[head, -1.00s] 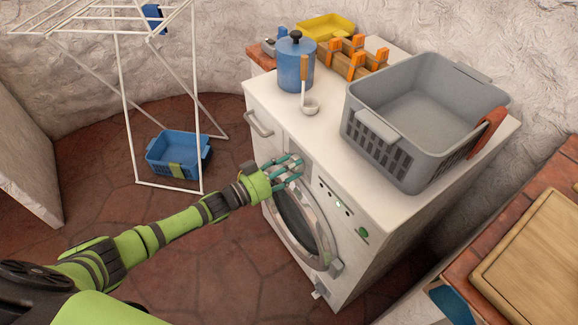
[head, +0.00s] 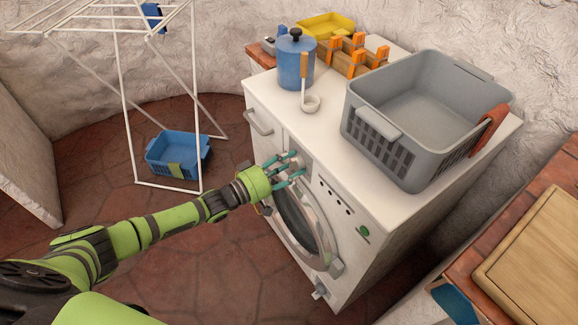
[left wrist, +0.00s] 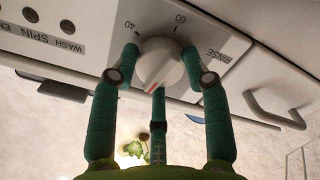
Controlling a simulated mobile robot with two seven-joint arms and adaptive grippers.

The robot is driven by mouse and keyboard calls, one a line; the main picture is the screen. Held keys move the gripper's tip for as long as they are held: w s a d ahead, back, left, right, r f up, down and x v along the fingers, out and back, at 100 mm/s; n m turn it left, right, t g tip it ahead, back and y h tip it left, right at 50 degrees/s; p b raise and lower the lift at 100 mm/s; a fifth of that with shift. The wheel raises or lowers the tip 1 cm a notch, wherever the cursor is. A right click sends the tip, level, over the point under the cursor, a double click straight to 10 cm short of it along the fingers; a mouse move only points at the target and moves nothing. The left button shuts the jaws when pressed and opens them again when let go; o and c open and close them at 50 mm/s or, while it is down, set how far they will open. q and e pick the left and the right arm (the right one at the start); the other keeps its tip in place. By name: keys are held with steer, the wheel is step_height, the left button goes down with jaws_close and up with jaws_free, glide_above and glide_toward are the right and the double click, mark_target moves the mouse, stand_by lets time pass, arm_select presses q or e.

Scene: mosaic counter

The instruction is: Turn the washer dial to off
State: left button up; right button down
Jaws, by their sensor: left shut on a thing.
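In the head view the fingers hide most of the dial. My right gripper is not in view.
A grey basket (head: 388,156) with a reddish cloth, a blue pot (head: 295,66) and a ladle (head: 309,103) stand on the washer top. The round door (head: 300,222) is below the panel. A drying rack (head: 130,100) and blue basket (head: 172,160) are on the left.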

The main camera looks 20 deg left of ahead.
arm_select(q)
steer(key=shift+w+a+r+n, duration=0.1)
steer(key=shift+w+r+n, duration=0.25)
steer(key=shift+n, duration=0.55)
steer(key=shift+s, duration=0.1)
steer(key=o, duration=1.2)
steer(key=shift+c, duration=0.2)
steer(key=shift+f, duration=0.15)
steer(key=shift+s+f, duration=0.1)
steer(key=shift+s, duration=0.05)
steer(key=v, duration=1.2)
